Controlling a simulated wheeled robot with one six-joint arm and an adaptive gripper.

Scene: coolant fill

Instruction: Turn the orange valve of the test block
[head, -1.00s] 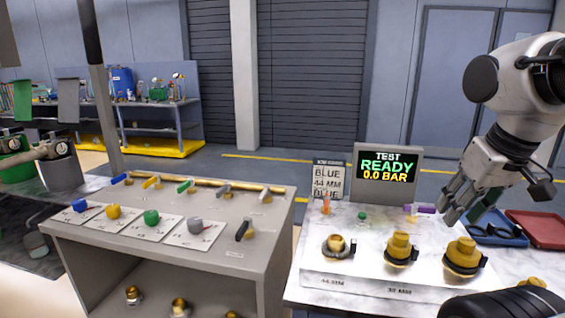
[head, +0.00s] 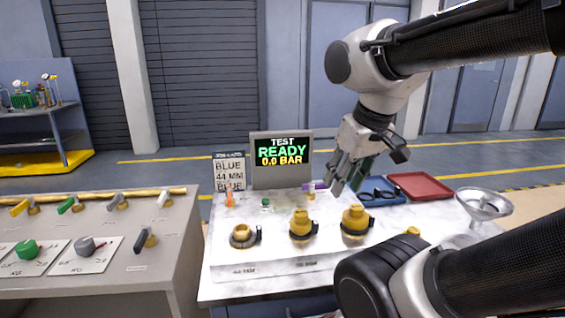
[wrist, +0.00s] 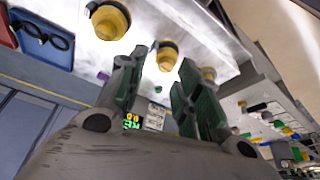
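My gripper (head: 344,177) is above the back right of the block, close to a purple-handled valve (head: 315,186) and well to the right of the orange valve. In the wrist view my gripper (wrist: 158,84) has its green-padded fingers spread apart with nothing between them. The test screen (head: 280,151) reads READY, 0.0 BAR.
A green knob (head: 265,203) sits between the orange and purple valves. Brass fittings (head: 302,226) line the block's front. A blue tray (head: 375,195) with dark rings, a red tray (head: 420,186) and a funnel (head: 484,203) are at right. A grey bench (head: 90,210) stands at left.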

